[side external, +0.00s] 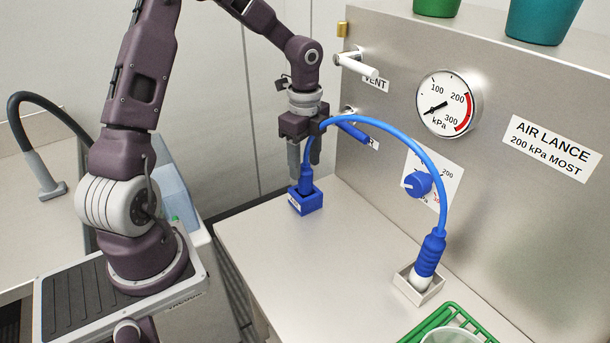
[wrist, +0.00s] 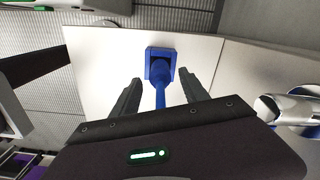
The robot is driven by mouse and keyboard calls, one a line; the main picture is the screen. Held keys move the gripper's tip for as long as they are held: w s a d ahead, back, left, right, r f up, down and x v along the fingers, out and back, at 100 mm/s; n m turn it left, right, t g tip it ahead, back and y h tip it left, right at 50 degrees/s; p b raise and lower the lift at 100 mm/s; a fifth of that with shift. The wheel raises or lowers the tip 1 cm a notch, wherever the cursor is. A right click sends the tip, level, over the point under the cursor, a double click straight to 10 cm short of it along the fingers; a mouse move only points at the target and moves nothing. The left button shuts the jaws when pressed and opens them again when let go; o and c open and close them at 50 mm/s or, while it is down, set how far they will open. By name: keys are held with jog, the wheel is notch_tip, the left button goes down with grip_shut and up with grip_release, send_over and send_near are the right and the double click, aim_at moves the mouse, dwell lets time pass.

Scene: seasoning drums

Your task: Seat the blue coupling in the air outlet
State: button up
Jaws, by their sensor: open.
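The blue coupling (side external: 305,184) is on the left end of a blue hose (side external: 383,122). It stands in a small square blue block (side external: 306,203) with a white label, on the steel worktop. I take this block to be the air outlet; I cannot tell how deep the coupling sits. My gripper (side external: 304,168) points down above the block, fingers apart around the coupling and hose. In the wrist view the open fingers (wrist: 158,84) flank the hose, with the coupling (wrist: 160,77) and block (wrist: 151,62) just beyond. Contact is unclear.
The hose's other end, a blue grip (side external: 433,247) with a white tip, stands in a pale square holder (side external: 428,292). The steel panel carries a white vent lever (side external: 357,66), a blue lever (side external: 354,131), a gauge (side external: 447,103) and a blue knob (side external: 418,184). The middle worktop is clear.

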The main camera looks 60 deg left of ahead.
notch_tip(320, 180, up, 7)
jog(key=shift+r, duration=0.1)
jog(key=s+d+r+n+t, duration=0.2)
jog(key=s+d+r+n, duration=0.2)
jog(key=s, duration=0.6)
jog(key=s+d+r+n+t, duration=0.3)
jog(key=s+d+r+n, duration=0.2)
jog(key=s+d+n, duration=0.4)
jog(key=shift+s+d+n+t, duration=0.15)
jog(key=shift+s+n+t, duration=0.15)
jog(key=shift+s+n, duration=0.65)
jog(key=shift+o, duration=0.2)
jog(key=shift+s+r+m, duration=0.1)
jog(key=shift+s+m, duration=0.1)
jog(key=shift+m, duration=0.05)
